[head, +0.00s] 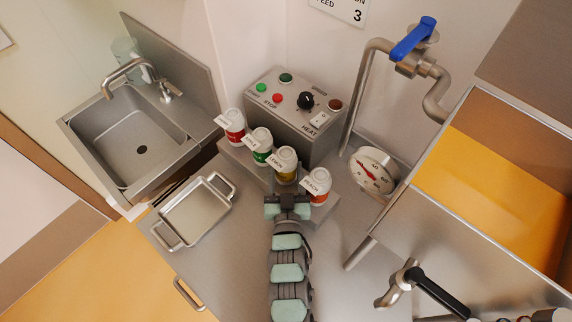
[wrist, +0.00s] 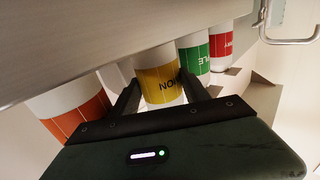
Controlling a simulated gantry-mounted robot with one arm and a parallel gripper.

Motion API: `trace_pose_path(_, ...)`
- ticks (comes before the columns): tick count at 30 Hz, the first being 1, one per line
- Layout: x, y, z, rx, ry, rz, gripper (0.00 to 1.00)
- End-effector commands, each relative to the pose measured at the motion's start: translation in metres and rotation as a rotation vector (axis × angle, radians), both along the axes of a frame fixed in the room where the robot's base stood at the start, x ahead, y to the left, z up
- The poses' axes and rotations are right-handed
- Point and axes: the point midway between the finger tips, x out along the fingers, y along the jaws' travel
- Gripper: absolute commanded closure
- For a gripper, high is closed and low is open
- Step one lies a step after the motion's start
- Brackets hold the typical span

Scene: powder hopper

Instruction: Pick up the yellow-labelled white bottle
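The white bottle with the yellow label (head: 286,165) stands upright on a raised metal ledge, third from the left in a row of bottles. A card reading "LEMON" is in front of it. My gripper (head: 287,198) is right at this bottle's near side. In the wrist view the yellow label (wrist: 160,86) lies between the two dark fingers of my gripper (wrist: 162,92), one on each side. The fingers look open around the bottle, very close to its sides. Firm contact cannot be made out. The bottle's lower front is hidden by my gripper in the head view.
An orange-labelled bottle (head: 316,186) stands close on the right; green-labelled (head: 261,145) and red-labelled (head: 233,127) bottles stand on the left. A grey control box (head: 300,115) is behind. A metal tray (head: 195,211) lies left, a dial scale (head: 372,172) right.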

Motion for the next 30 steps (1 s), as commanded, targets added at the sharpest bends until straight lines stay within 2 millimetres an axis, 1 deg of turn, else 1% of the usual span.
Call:
trace_pose_path(1, 0.0000, 0.0000, 0.0000, 0.000, 0.000, 0.000, 0.52)
trace_pose_path(2, 0.0000, 0.0000, 0.0000, 0.000, 0.000, 0.000, 0.55)
trace_pose_path(18, 0.0000, 0.0000, 0.0001, 0.000, 0.000, 0.000, 0.99)
trace_pose_path(26, 0.0001, 0.0000, 0.0009, 0.000, -0.001, 0.000, 1.00)
trace_pose_path(30, 0.0002, -0.0001, 0.0067, 0.000, -0.002, 0.000, 1.00)
